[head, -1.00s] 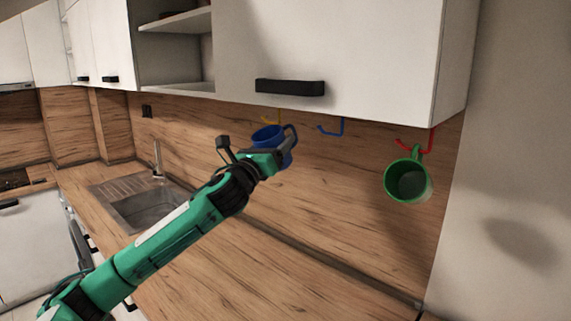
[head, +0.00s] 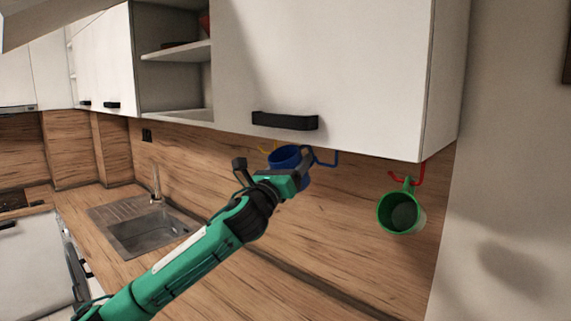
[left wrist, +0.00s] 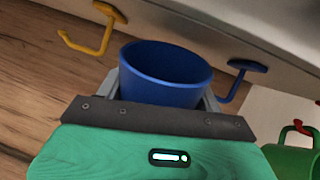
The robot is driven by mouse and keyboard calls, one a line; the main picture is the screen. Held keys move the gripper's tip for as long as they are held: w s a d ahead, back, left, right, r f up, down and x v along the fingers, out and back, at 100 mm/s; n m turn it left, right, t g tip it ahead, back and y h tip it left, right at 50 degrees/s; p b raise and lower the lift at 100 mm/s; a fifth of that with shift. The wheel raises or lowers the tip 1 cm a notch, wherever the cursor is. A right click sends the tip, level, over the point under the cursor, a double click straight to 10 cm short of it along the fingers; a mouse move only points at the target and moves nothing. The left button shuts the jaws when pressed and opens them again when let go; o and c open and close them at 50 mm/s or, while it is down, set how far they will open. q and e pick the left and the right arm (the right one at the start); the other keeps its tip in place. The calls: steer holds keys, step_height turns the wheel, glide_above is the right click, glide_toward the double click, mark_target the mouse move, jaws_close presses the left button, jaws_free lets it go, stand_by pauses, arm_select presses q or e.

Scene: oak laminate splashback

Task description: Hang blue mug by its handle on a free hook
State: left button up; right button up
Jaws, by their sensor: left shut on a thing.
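The blue mug (head: 287,157) is held by my left gripper (head: 291,171) just under the wall cabinet. In the left wrist view the mug (left wrist: 165,72) sits between the two fingers of the gripper (left wrist: 163,92), with its open mouth showing. The blue hook (head: 328,158) is empty and close to the right of the mug; it also shows in the left wrist view (left wrist: 240,78). The mug's handle is hard to tell apart from the gripper. The yellow hook (left wrist: 96,35) is empty, left of the mug. The red hook (head: 408,175) carries a green mug (head: 401,211).
The white cabinet (head: 330,70) with a black handle (head: 285,121) hangs directly above the hooks. The splashback (head: 345,215) lies behind. A sink (head: 150,229) with a tap (head: 154,182) is at the left. The counter below the hooks looks clear.

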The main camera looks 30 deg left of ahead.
arm_select(q)
steer(key=shift+s+d+r, duration=0.1)
steer(key=shift+d, duration=0.6)
steer(key=shift+s+d+r, duration=0.1)
steer(key=shift+d, duration=0.55)
steer(key=d, duration=0.1)
steer(key=d+f, duration=0.1)
steer(key=d, duration=0.1)
steer(key=shift+s+d+f, duration=0.1)
steer(key=shift+s+f, duration=0.05)
steer(key=shift+s, duration=0.1)
steer(key=shift+d+f+b, duration=0.15)
steer(key=shift+f+b, duration=0.3)
steer(key=shift+f, duration=0.1)
steer(key=shift+s, duration=0.1)
steer(key=o, duration=1.2)
